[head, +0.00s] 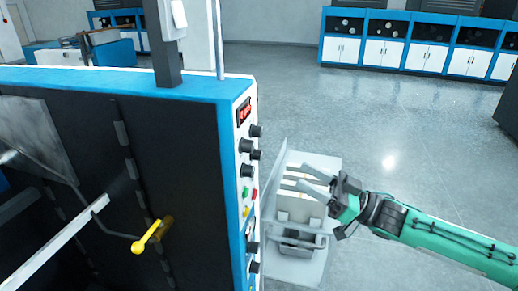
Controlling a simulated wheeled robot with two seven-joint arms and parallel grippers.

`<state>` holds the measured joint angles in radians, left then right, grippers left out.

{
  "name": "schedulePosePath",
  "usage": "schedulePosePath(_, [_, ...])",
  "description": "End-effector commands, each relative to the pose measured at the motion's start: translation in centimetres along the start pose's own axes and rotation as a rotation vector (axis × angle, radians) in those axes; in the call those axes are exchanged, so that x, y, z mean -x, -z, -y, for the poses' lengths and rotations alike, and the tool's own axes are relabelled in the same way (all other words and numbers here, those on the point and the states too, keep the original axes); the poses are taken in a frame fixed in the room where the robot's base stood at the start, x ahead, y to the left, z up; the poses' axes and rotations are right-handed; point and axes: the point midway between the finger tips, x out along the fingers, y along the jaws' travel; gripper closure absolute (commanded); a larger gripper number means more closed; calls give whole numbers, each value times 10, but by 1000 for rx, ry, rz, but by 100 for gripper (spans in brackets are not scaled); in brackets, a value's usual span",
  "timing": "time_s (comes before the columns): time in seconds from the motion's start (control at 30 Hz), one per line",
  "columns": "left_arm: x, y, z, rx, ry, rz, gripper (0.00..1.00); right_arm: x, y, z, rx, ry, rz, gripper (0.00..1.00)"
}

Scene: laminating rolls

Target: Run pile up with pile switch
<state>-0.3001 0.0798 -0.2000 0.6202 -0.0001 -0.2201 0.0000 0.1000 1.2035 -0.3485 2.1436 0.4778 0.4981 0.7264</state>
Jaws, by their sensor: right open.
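A narrow white control panel (240,146) with blue edging runs down the right end of the blue and black machine (170,150). It carries a red lit display (244,112), several black knobs (249,154), a green button (247,193), a red button (255,193) and a yellow one (246,212). More black knobs (253,248) sit lower down. I cannot tell which control is the pile switch, and no label is readable. My right gripper (284,177) is open and empty, its fingers pointing left toward the panel, apparently apart from it. My left gripper is out of view.
A light grey bracketed unit (315,265) stands beside the panel, below and behind my right gripper. A yellow crank handle (152,236) sticks out at the machine's front. Blue and white cabinets (405,50) line the back. The grey floor (430,135) between is clear.

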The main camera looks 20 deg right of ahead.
Motion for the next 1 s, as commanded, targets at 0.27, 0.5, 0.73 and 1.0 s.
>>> schedulePosePath(0.27, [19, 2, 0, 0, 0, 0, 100, -33, 5, 0, 3, 1, -4, 52])
schedulePosePath(0.5, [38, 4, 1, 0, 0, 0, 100, -68, 6, 0, 3, 2, -5, 52])
schedulePosePath(0.73, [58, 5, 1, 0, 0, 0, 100, -105, 5, 0, 3, 2, -3, 52])
schedulePosePath(1.0, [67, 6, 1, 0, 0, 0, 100, -124, 1, 0, 3, 0, 0, 52])
